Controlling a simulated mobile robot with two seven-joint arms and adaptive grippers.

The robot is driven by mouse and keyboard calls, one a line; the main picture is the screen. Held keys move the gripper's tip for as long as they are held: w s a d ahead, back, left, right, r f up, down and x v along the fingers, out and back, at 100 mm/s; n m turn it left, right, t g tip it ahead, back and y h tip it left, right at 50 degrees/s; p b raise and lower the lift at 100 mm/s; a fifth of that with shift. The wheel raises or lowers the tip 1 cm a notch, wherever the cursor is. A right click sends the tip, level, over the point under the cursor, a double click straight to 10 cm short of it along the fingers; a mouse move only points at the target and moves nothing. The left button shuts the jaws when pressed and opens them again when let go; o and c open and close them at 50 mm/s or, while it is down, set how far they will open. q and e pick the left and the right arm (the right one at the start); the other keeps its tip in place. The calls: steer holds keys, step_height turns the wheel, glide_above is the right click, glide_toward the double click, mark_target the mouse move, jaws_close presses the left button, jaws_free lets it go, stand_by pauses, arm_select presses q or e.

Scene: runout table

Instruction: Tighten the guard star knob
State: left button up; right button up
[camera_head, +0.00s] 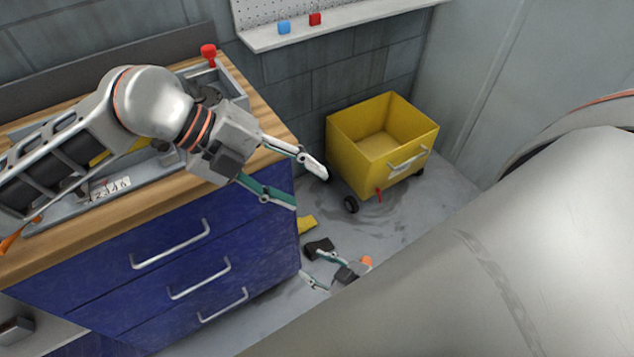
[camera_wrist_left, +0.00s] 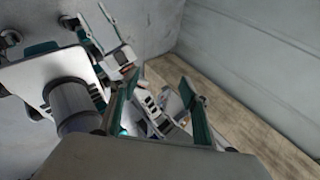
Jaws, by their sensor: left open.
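A red knob (camera_head: 208,50) on a short stem stands at the back of the workbench, at the far end of the grey machine. I cannot tell whether it is star-shaped or is the guard knob. My left gripper (camera_head: 309,188) is open and empty, beyond the bench's right end, to the right of and lower in the picture than the knob. Its spread fingers also show in the left wrist view (camera_wrist_left: 160,77). My right gripper (camera_head: 308,264) is low over the floor, partly hidden by my arm. Its fingers look spread and empty in the left wrist view (camera_wrist_left: 92,11).
The wooden bench top (camera_head: 267,132) sits on blue drawers (camera_head: 120,290) with protruding handles. A yellow wheeled bin (camera_head: 345,140) stands on the floor to the right. A shelf (camera_head: 345,28) holds a blue and a red block. A number scale (camera_head: 108,188) lies along the machine.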

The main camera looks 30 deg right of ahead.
arm_select(q)
steer(key=shift+s+d+r+g+h, duration=0.3)
steer(key=shift+s+d+r+h, duration=0.15)
steer(key=shift+s, duration=0.25)
steer(key=shift+s+d+r+g+h, duration=0.35)
steer(key=shift+s+d, duration=0.1)
steer(key=shift+s, duration=0.2)
